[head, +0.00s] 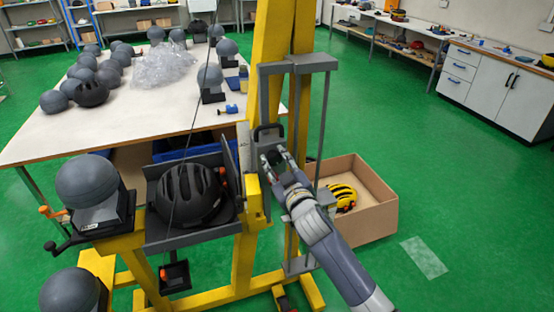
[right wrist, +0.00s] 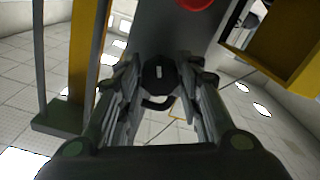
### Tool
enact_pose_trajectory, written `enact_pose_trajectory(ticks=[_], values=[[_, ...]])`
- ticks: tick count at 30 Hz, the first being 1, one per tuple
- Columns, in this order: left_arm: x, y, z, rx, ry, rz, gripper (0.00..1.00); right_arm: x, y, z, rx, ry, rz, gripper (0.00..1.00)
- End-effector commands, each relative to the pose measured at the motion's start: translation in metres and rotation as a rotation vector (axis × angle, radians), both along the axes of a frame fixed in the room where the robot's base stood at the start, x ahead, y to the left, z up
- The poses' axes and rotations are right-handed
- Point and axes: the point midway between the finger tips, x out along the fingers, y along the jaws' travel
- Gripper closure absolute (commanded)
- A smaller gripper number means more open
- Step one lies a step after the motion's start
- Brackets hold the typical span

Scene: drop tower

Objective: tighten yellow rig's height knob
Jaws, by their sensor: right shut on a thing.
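The yellow rig (head: 272,45) stands in the middle of the head view, with a grey carriage on its upright. My right gripper (head: 277,159) reaches up from the lower right to the front of this carriage. It is shut on the dark height knob (right wrist: 158,75), which sits between the two fingers in the right wrist view. In the head view the fingers mostly cover the knob. A black loop handle (head: 268,132) sits just above the fingertips. My left gripper is not in view.
A black helmet (head: 186,195) sits in a grey tray left of the upright. A cardboard box (head: 372,205) with a yellow helmet (head: 342,196) stands right of my arm. A white table (head: 120,120) with several grey headforms stands behind.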

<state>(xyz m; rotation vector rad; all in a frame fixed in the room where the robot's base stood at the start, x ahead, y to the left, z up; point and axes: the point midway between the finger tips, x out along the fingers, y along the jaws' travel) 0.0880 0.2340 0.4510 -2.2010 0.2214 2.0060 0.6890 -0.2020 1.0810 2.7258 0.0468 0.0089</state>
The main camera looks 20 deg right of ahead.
Motion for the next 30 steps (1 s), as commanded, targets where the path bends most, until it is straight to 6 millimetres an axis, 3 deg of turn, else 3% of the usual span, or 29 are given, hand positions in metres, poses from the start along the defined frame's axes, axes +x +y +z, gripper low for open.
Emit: enact_pose_trajectory(ticks=[30], values=[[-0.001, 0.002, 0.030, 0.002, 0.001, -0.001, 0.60, 0.000, 0.000, 0.003, -0.939, -0.036, 0.000, 0.91]])
